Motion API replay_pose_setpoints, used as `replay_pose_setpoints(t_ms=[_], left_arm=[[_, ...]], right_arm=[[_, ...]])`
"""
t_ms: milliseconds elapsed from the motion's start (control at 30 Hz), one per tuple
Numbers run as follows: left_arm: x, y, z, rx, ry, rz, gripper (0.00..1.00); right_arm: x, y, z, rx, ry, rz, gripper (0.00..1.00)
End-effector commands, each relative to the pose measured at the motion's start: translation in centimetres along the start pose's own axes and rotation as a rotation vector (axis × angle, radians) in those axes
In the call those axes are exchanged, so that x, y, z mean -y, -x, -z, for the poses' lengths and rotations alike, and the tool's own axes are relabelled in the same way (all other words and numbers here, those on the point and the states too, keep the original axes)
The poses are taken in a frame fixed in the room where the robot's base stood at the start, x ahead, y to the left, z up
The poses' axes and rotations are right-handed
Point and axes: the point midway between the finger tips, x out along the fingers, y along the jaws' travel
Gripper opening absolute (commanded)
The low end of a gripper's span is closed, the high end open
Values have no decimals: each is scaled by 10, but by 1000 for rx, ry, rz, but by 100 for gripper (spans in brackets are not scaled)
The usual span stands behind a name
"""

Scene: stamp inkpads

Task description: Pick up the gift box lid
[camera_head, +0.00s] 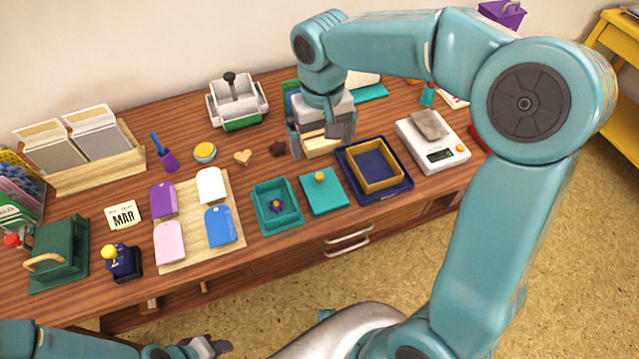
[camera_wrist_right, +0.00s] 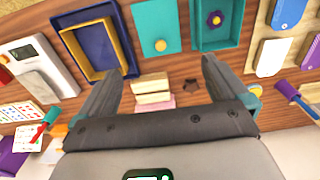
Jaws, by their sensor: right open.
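The gift box lid, a flat teal square with an orange-yellow knob (camera_head: 323,190), lies on the desk between the teal box and the navy tray. It also shows at the top of the right wrist view (camera_wrist_right: 142,14). The open teal box (camera_head: 263,217) with a purple flower inside lies left of the lid. My right gripper (camera_head: 319,148) is open, fingers pointing down, behind the lid and apart from it. In the wrist view its fingers (camera_wrist_right: 162,68) frame bare desk and cream blocks. My left gripper (camera_head: 207,347) is at the bottom edge, away from the desk; its jaws are unclear.
Cream blocks (camera_head: 322,147) stand by my right fingers. A navy tray (camera_head: 357,193) with a yellow frame is right of the lid, then a white scale (camera_head: 455,157). A wooden board (camera_head: 192,227) with coloured tags lies left. A small dark star (camera_head: 277,149) lies behind the teal box.

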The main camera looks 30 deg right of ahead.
Motion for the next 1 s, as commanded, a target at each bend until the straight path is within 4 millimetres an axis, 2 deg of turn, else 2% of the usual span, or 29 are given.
replay_pose_setpoints(t_ms=[100,300,400,567,833,1000], left_arm=[[2,-6,0,0,0,0,43],[4,-11,0,0,0,0,43],[4,-12,0,0,0,0,43],[5,-13,0,0,0,0,43],[6,-17,0,0,0,0,43],[6,-17,0,0,0,0,43]], right_arm=[[0,-32,-4,8,1,-1,100],[0,-75,-5,5,1,0,100],[0,-88,-5,3,0,-1,100],[1,-99,-4,2,0,0,100],[-1,-140,-4,5,0,0,100],[0,-147,-2,1,1,1,100]])
